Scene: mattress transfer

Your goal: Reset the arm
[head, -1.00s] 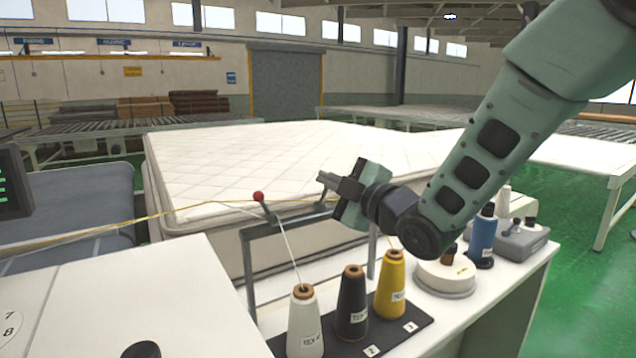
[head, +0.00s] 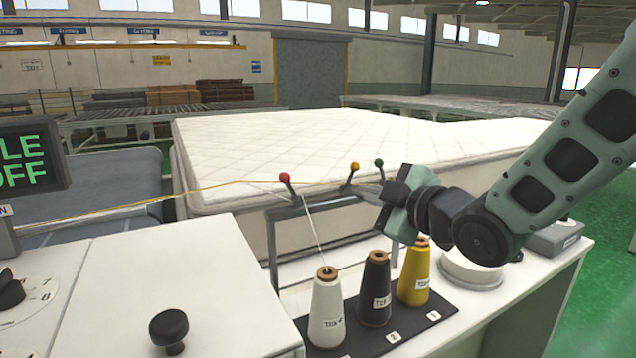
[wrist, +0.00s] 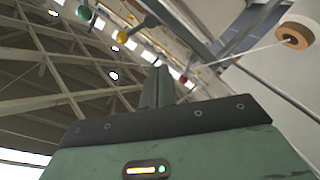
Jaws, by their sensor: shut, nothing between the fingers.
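My gripper (head: 385,206) is at the right of the thread stand, above the yellow cone and in front of the mattress edge. It is shut and empty. In the wrist view its fingers (wrist: 157,88) are together and point up toward the stand bar. The stand (head: 330,203) carries a red knob (head: 285,177), a yellow knob (head: 355,166) and a green knob (head: 379,162). A white cone (head: 327,315), a black cone (head: 375,295) and a yellow cone (head: 414,275) stand upright on a dark mat. A white thread rises from the white cone toward the red-knob lever.
A quilted white mattress (head: 300,145) lies behind the stand. A white round base (head: 472,272) and a grey box (head: 555,238) are on the table at right, near my arm. A black knob (head: 169,328) and a display (head: 30,155) are at left.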

